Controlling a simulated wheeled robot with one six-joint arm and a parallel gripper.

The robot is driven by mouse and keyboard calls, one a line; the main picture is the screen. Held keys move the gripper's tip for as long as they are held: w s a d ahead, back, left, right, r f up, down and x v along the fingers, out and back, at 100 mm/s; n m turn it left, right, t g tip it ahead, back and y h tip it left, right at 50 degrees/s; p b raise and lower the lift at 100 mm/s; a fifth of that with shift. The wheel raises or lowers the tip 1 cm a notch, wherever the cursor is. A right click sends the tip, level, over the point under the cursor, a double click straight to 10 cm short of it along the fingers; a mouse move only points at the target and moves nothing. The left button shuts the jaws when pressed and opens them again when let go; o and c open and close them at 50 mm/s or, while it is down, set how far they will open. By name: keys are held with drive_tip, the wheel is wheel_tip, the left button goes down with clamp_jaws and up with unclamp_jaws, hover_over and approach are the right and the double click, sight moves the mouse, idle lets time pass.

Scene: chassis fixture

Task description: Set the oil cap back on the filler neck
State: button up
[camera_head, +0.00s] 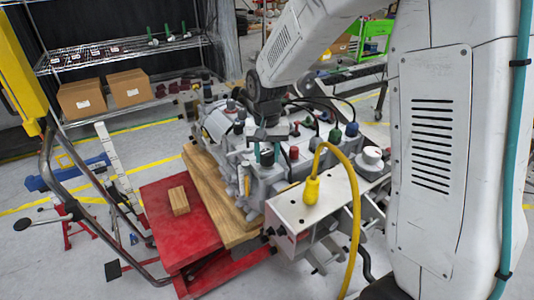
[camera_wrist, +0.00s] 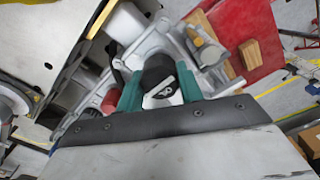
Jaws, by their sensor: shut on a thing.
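My gripper (camera_wrist: 160,88) shows in the wrist view with its two teal fingers on either side of a dark, rounded oil cap (camera_wrist: 158,70). It is shut on the cap. A white and black mark shows at the near side of the cap. In the head view my gripper (camera_head: 266,152) is low over the front part of the grey engine block (camera_head: 240,165). The cap is too small and covered there to make out. I cannot pick out the filler neck, and cannot tell whether the cap touches it.
Red, green and dark caps stand on the block around my gripper. A white box with a yellow plug (camera_head: 311,190) and cable is in front. A red lift table (camera_head: 165,235) carries a wooden block (camera_head: 179,200) at the left. A shelf with cardboard boxes (camera_head: 128,87) stands behind.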

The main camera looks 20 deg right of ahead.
drive_tip(key=shift+f, duration=0.5)
drive_tip(key=o, duration=1.2)
drive_tip(key=shift+o, duration=0.2)
drive_tip(key=shift+r, duration=0.1)
drive_tip(key=shift+r, duration=2.95)
